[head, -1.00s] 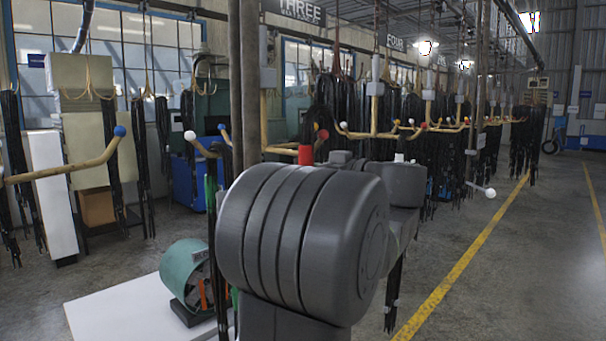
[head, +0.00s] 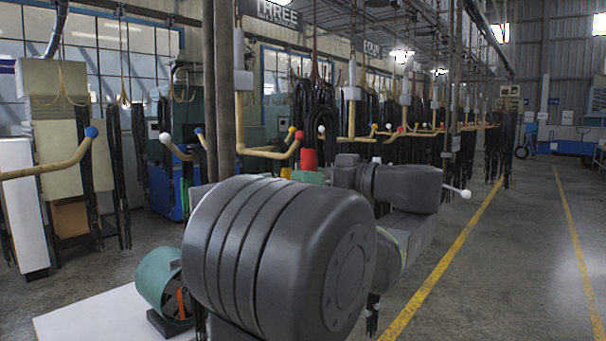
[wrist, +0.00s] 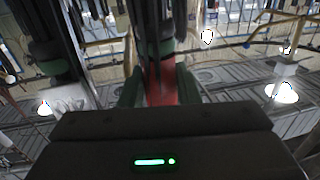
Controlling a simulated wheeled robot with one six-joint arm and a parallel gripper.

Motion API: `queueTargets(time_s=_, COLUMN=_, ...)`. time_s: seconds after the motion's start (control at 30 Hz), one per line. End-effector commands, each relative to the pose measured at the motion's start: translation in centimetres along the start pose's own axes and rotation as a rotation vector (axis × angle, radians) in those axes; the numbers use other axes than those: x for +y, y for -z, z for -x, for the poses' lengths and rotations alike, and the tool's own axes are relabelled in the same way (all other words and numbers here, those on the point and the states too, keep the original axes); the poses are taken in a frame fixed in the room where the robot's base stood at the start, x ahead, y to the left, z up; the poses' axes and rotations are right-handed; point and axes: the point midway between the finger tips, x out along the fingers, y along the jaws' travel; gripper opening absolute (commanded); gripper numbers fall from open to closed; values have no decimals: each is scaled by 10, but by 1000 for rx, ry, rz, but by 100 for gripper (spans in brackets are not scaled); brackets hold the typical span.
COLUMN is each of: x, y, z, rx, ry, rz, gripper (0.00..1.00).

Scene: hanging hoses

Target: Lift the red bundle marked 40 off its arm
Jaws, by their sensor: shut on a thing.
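A red band on a bundle of black hoses (head: 308,158) shows just beyond my arm in the head view; its number cannot be read. In the wrist view, the red part (wrist: 161,92) sits between the green fingers of my gripper (wrist: 160,86), which is shut on it. Dark hose strands run upward from there. In the head view my gripper is mostly hidden behind my arm, with a bit of green below the red band. A tan arm with a red ball tip (head: 299,135) is close by; whether the bundle touches it cannot be told.
Tan arms with blue (head: 91,132) and white tips (head: 165,138) stick out at left. A post (head: 222,90) stands behind my arm. A green drum-shaped machine (head: 157,280) is on a white slab. The floor right of the yellow line (head: 440,270) is clear.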

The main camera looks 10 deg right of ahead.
Motion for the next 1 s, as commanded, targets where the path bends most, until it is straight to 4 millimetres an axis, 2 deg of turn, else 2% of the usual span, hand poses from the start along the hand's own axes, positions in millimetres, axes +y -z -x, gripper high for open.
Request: queueTargets(time_s=1.0, x=-12, y=2, z=70, rx=1, ry=-3, rz=4, gripper=0)
